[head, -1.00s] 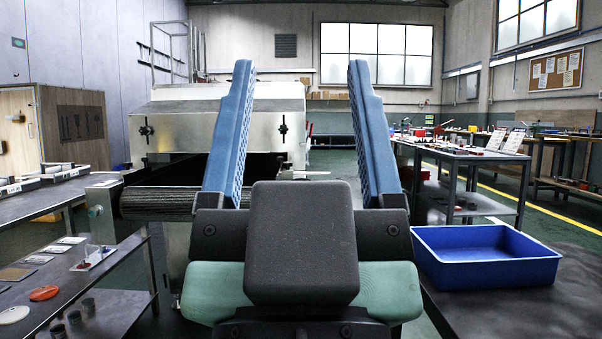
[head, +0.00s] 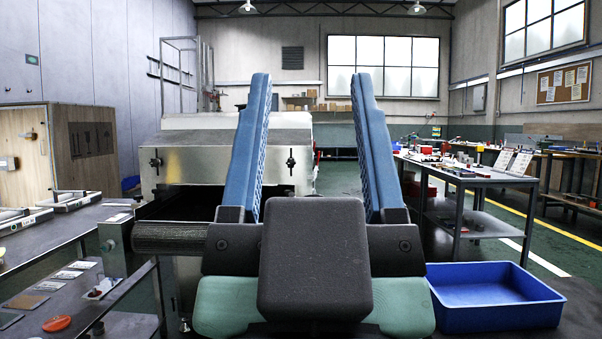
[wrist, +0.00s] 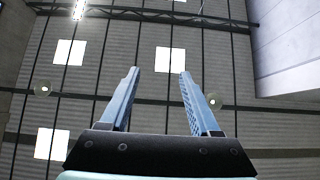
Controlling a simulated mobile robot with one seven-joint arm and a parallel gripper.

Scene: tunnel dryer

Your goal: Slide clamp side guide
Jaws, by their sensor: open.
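The tunnel dryer (head: 230,140) stands ahead, left of centre in the head view. It has a metal hood with a black clamp knob at the left (head: 155,162) and another at the right (head: 290,161). A dark conveyor belt end (head: 165,237) sticks out below the hood at the left. I cannot make out a side guide; my gripper hides part of the dryer opening. My gripper (head: 312,75) is open and empty, its blue fingers pointing up and forward, apart from the dryer. The wrist view shows the gripper (wrist: 160,71) against the ceiling only.
A blue bin (head: 495,322) sits on a dark table at the lower right. A bench with small parts (head: 60,300) stands at the lower left, and a wooden cabinet (head: 70,150) stands behind it. A workbench (head: 470,180) stands at the right. Floor shows between dryer and workbench.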

